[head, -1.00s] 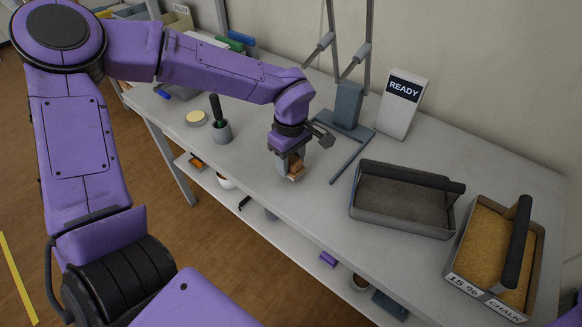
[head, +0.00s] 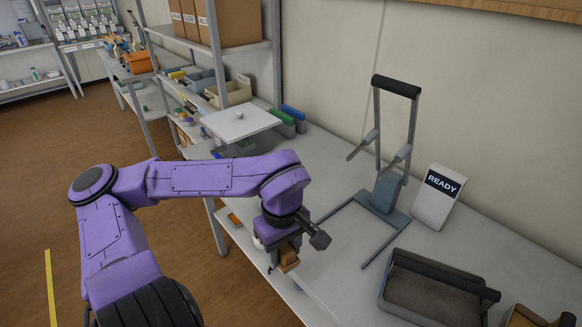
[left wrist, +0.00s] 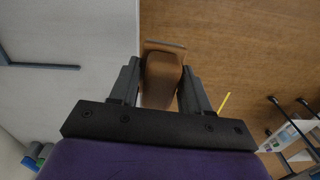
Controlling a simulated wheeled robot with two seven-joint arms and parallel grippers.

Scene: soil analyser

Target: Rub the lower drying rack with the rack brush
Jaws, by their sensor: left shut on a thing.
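My left gripper (head: 286,250) is shut on a brown wooden block, which I take to be the rack brush (head: 288,260). It is held near the front edge of the grey bench. In the left wrist view the brush (left wrist: 161,80) sits between the two fingers (left wrist: 158,92), beside the bench edge with the brown floor below. No bristles can be made out. I cannot pick out the lower drying rack for certain in either view. My right gripper is not in view.
A grey stand (head: 386,190) with a black top bar and two prongs stands on the bench, beside a READY sign (head: 438,195). A handled tray (head: 435,295) lies front right. Shelving with boxes (head: 235,22) and a white board (head: 240,122) are behind my arm.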

